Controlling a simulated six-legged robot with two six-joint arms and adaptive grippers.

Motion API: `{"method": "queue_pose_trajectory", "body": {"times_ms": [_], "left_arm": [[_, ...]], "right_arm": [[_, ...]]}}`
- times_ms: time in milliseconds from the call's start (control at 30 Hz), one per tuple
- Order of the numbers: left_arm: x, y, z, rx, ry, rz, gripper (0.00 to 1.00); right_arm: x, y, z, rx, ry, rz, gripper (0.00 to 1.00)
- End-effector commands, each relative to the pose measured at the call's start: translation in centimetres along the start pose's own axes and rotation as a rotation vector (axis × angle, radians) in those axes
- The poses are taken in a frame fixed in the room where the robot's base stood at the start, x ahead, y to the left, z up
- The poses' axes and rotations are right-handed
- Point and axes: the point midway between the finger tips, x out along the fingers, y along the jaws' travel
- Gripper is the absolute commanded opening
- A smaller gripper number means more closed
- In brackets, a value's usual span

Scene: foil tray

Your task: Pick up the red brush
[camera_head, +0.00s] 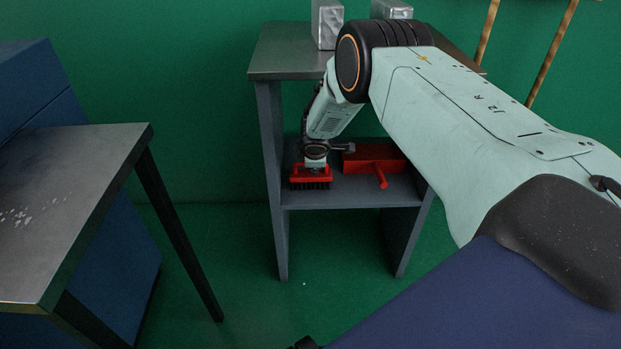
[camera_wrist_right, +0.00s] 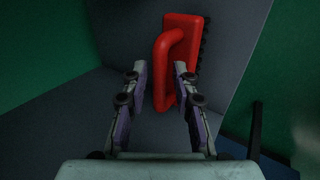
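The red brush (camera_head: 311,182) has dark bristles along its bottom and stands on the lower shelf, near its left side. In the right wrist view its red body and looped handle (camera_wrist_right: 162,72) show ahead of the fingers. My right gripper (camera_head: 316,158) is over the brush in the head view. In the right wrist view its two fingers (camera_wrist_right: 159,72) are apart, with the handle's bar between their tips. I see no finger pressed against the handle. My left gripper is not clearly in view.
The shelf stand (camera_head: 271,150) has a grey top with metal blocks (camera_head: 327,25). A red box-like thing with a protruding handle (camera_head: 372,158) lies right of the brush. A metal table (camera_head: 75,190) stands at left. Green floor (camera_head: 240,270) is clear between them.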

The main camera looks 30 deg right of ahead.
Motion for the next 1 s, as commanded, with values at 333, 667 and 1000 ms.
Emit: {"method": "queue_pose_trajectory", "body": {"times_ms": [333,667,1000], "left_arm": [[0.0,0.0,0.0,0.0,0.0,0.0,0.72],[0.0,0.0,-0.01,0.0,0.0,0.0,0.72],[-0.05,0.0,-0.01,0.0,0.0,0.0,0.72]], "right_arm": [[-0.01,-0.02,-0.01,0.0,0.0,0.0,0.0],[-0.02,0.02,-0.02,0.0,0.0,0.0,0.0],[-0.08,0.09,-0.01,0.001,0.0,0.001,0.0]]}}
